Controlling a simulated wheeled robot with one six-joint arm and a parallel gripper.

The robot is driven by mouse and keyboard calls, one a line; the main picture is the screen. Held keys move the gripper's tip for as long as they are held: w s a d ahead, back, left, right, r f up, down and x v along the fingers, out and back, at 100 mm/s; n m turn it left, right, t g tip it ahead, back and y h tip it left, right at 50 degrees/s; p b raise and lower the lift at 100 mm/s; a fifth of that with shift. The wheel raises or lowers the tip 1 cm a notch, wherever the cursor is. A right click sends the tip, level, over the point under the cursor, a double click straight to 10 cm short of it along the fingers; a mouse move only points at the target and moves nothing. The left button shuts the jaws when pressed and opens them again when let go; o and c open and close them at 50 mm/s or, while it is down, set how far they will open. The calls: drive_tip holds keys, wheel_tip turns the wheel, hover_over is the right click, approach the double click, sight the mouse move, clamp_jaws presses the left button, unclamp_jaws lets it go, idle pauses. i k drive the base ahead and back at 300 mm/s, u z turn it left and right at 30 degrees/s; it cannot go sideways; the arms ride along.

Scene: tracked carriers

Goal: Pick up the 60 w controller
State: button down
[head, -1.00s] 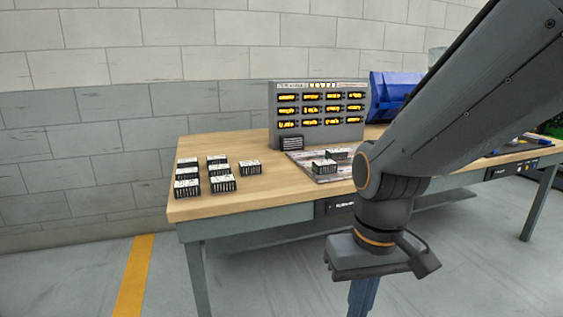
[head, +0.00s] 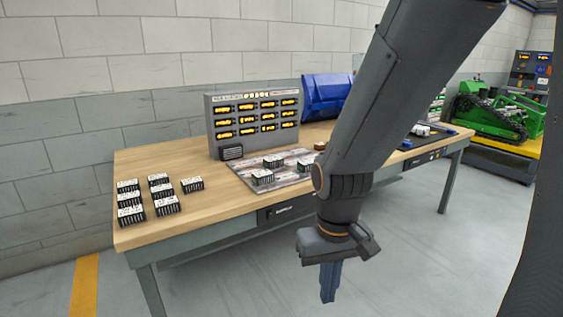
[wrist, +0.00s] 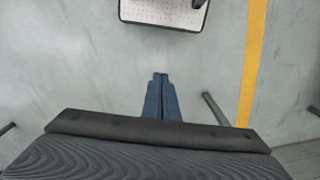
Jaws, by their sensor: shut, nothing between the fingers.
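Several small black controllers with white labelled tops (head: 166,205) stand in a loose group at the left end of the wooden workbench (head: 230,212). More of them (head: 262,177) stand on a grey printed mat (head: 289,182) in front of a grey display panel. The labels are too small to read, so I cannot tell which is the 60 w one. My gripper (head: 328,298) points down in front of the bench, below its top and apart from everything on it. In the wrist view its blue fingers (wrist: 161,78) are together, empty, above bare floor.
The grey panel (head: 254,123) with lit yellow displays stands at the back of the bench. A blue bin (head: 325,95) is beside it. A green tracked machine (head: 492,115) is at the far right. The wrist view shows a dark-rimmed pale platform (wrist: 160,12) and a yellow floor line (wrist: 254,60).

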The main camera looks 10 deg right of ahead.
sight(304, 167)
drive_tip(key=u, duration=0.15)
drive_tip(key=i, duration=1)
drive_tip(key=z, duration=0.55)
drive_tip(key=i, duration=1.15)
drive_tip(key=z, duration=0.7)
